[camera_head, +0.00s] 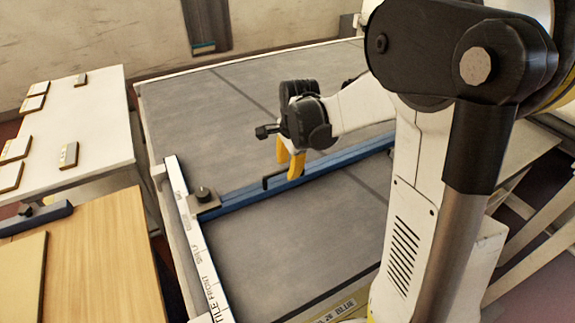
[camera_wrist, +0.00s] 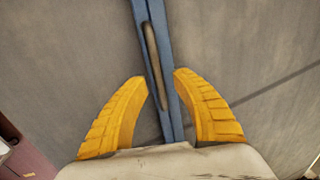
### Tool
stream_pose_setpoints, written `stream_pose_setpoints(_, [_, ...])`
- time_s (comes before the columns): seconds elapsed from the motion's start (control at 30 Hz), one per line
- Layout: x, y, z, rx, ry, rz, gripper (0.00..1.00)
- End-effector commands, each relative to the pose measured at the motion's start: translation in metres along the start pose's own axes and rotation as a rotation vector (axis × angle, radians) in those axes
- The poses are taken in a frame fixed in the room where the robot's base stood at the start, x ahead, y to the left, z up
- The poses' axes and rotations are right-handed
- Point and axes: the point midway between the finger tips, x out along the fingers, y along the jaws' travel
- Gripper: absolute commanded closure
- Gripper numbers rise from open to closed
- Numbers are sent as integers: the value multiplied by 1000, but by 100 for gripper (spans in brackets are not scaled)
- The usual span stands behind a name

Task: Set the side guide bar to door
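The blue side guide bar (camera_head: 237,198) lies across the grey table top, and it also shows in the wrist view (camera_wrist: 172,100). A dark, slim handle (camera_wrist: 152,50) runs along it. The bar's left end has a plate with a black knob (camera_head: 203,193) beside a white lettered rail (camera_head: 199,245). I read "TILE" and "FRONT" on the rail; I cannot make out "door". My gripper (camera_head: 290,165) points down over the bar. In the wrist view its yellow fingers (camera_wrist: 159,74) are apart, one on each side of the bar and handle. Contact cannot be told.
A white table (camera_head: 100,115) with several small blocks stands at the left. A wooden board surface (camera_head: 105,255) is at the lower left. The grey table top (camera_head: 225,105) is clear on both sides of the bar. A wall (camera_head: 90,30) stands behind.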

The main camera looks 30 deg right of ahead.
Motion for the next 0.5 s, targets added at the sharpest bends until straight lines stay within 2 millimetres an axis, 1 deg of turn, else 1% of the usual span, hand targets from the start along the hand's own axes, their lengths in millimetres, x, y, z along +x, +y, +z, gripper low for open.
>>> stream_pose_setpoints(0.23, [0, -1, 0, 0, 0, -1, 66])
stream_pose_setpoints(0.33, [-4, 0, 0, 0, 0, -1, 66])
stream_pose_setpoints(0.43, [-16, -1, 0, 0, 0, -1, 66])
stream_pose_setpoints(0.5, [-29, 0, 0, 0, 0, -1, 66])
